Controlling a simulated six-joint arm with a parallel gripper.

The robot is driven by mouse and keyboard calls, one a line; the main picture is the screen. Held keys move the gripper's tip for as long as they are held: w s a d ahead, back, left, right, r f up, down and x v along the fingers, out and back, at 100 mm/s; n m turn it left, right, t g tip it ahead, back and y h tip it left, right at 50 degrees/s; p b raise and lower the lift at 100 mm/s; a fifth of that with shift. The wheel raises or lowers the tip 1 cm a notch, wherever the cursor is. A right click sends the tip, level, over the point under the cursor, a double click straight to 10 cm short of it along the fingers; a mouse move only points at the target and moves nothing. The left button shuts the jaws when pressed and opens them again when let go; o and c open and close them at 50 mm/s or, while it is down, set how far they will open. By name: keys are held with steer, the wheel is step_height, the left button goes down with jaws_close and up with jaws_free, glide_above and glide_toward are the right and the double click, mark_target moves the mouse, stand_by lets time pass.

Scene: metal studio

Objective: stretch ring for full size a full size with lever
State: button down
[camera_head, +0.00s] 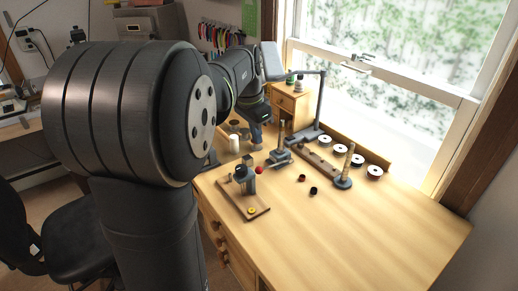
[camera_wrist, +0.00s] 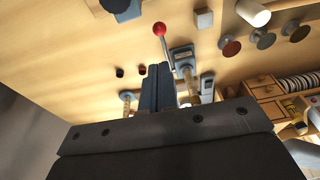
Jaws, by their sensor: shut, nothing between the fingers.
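The ring stretcher (camera_head: 280,159) stands on the desk with an upright tapered post, and its lever ends in a red ball (camera_head: 259,170). In the wrist view the red ball (camera_wrist: 160,29) tops a thin lever that runs down to the stretcher base (camera_wrist: 183,56). My gripper (camera_head: 256,133) is above the back left of the desk, its fingers shut and empty. In the wrist view my gripper (camera_wrist: 157,72) lies just left of the stretcher and below the ball, apart from the ball. I cannot make out a ring on the post.
A second tapered post (camera_head: 347,165) stands on a round base to the right. A wooden board (camera_head: 258,211) with a grey device and yellow piece lies in front. Two small dark cups (camera_head: 313,190) and white spools (camera_head: 374,171) are at right. The front right desk is clear.

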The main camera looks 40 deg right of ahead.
steer(key=r, duration=0.2)
steer(key=shift+a+r, duration=0.35)
steer(key=c, duration=2)
jaws_free()
steer(key=shift+a+r, duration=0.1)
steer(key=shift+r, duration=0.2)
steer(key=o, duration=0.4)
steer(key=shift+s+d+r, duration=0.15)
steer(key=shift+s+d, duration=0.05)
steer(key=shift+o, duration=0.3)
steer(key=shift+t+y, duration=0.9)
steer(key=s+d, duration=0.1)
steer(key=d, duration=0.1)
steer(key=s+d, duration=0.1)
steer(key=shift+s+d+r, duration=0.15)
steer(key=shift+s+d, duration=0.15)
steer(key=shift+d, duration=0.1)
glide_toward(266, 168)
steer(key=f, duration=0.3)
steer(key=w+f, duration=0.1)
steer(key=f, duration=0.4)
steer(key=shift+w+f, duration=0.3)
steer(key=shift+w, duration=0.05)
jaws_close()
